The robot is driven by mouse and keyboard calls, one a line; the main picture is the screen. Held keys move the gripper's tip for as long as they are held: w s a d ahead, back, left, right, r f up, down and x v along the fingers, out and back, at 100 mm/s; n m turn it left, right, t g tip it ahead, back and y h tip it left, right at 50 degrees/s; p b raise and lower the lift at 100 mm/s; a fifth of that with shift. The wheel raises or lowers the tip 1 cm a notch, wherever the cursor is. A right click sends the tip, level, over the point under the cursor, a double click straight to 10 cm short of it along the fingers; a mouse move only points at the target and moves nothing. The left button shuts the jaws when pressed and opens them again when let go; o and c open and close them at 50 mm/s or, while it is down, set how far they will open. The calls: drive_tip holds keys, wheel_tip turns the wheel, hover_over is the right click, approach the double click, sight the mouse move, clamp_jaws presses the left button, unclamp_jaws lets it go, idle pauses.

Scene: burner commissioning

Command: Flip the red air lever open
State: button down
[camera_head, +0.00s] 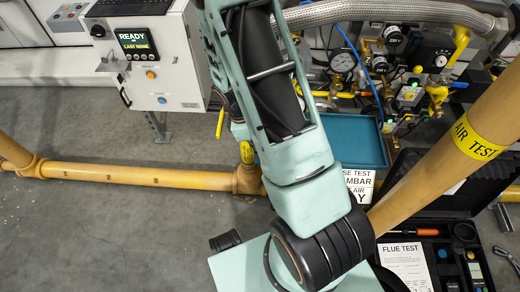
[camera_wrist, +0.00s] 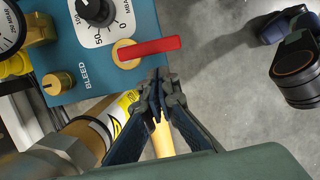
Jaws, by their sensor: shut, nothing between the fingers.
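The red air lever (camera_wrist: 150,48) shows in the wrist view on a blue panel (camera_wrist: 90,62). It points to the right from a brass pivot (camera_wrist: 127,54), across the panel's edge. My gripper (camera_wrist: 158,82) is shut and empty, its fingertips just below the lever's free end in the picture. I cannot tell whether they touch it. In the head view my arm covers the middle of the picture, and I cannot make out the lever or my gripper there.
A black dial (camera_wrist: 97,12), a brass bleed knob (camera_wrist: 57,83) and a pressure gauge (camera_wrist: 10,28) crowd the wrist view's left side. A yellow-banded pipe (camera_wrist: 105,125) runs below. The head view shows a READY cabinet (camera_head: 165,60), a teal tray (camera_head: 355,165) and an open case (camera_head: 455,225).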

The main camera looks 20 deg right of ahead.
drive_tip(key=p+v, duration=1.3)
drive_tip(key=v, duration=0.5)
drive_tip(key=shift+r, duration=0.35)
